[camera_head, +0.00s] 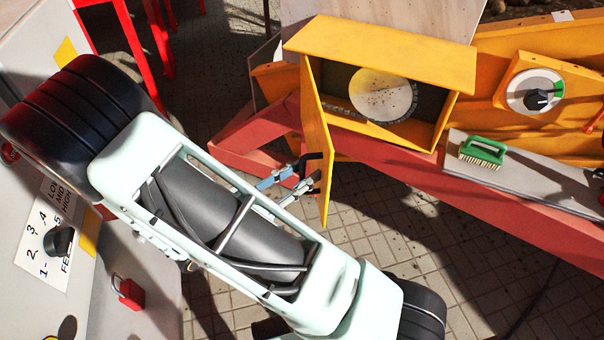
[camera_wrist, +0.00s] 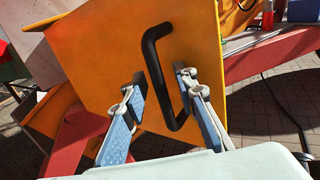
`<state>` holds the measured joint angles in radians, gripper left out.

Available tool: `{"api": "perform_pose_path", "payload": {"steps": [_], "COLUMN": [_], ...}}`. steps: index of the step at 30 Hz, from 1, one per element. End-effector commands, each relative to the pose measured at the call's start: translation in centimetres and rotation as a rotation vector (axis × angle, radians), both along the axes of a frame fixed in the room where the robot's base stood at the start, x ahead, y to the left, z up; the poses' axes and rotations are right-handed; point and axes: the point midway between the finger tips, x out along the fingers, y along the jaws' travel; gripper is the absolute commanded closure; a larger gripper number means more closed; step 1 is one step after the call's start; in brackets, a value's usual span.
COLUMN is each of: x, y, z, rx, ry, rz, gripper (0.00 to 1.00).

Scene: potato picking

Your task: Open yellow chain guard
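The yellow chain guard (camera_head: 380,40) is a box on the machine frame. Its door (camera_head: 318,150) stands swung out at the box's left side, so the inside shows. A pale round sprocket (camera_head: 383,92) with a chain around it sits inside. In the wrist view the door's outer face (camera_wrist: 95,50) carries a black bar handle (camera_wrist: 153,65). My gripper (camera_wrist: 160,80) has its two blue-padded fingers apart, one on each side of the handle, with visible gaps. In the head view my gripper (camera_head: 292,180) is at the door's left, by the handle.
A green brush (camera_head: 483,151) lies on a grey shelf (camera_head: 535,175) right of the guard. A dial (camera_head: 536,94) is on the yellow panel. A grey cabinet with a knob (camera_head: 58,240) and a red padlock (camera_head: 128,292) stands at left. Tiled floor shows below the door.

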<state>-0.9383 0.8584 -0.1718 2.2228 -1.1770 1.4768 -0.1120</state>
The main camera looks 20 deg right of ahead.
Motion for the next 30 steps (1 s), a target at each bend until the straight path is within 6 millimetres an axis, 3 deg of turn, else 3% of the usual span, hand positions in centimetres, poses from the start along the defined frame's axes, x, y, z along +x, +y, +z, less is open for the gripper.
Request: {"api": "perform_pose_path", "payload": {"steps": [5, 13, 30], "x": [0.01, 0.01, 0.28], "y": [0.00, 0.03, 0.65], "z": [0.02, 0.02, 0.04], "rx": [0.000, 0.000, 0.001], "ry": [0.000, -0.001, -0.002], "rz": [0.000, 0.001, 0.002], "gripper": [0.74, 1.00, 1.00]}}
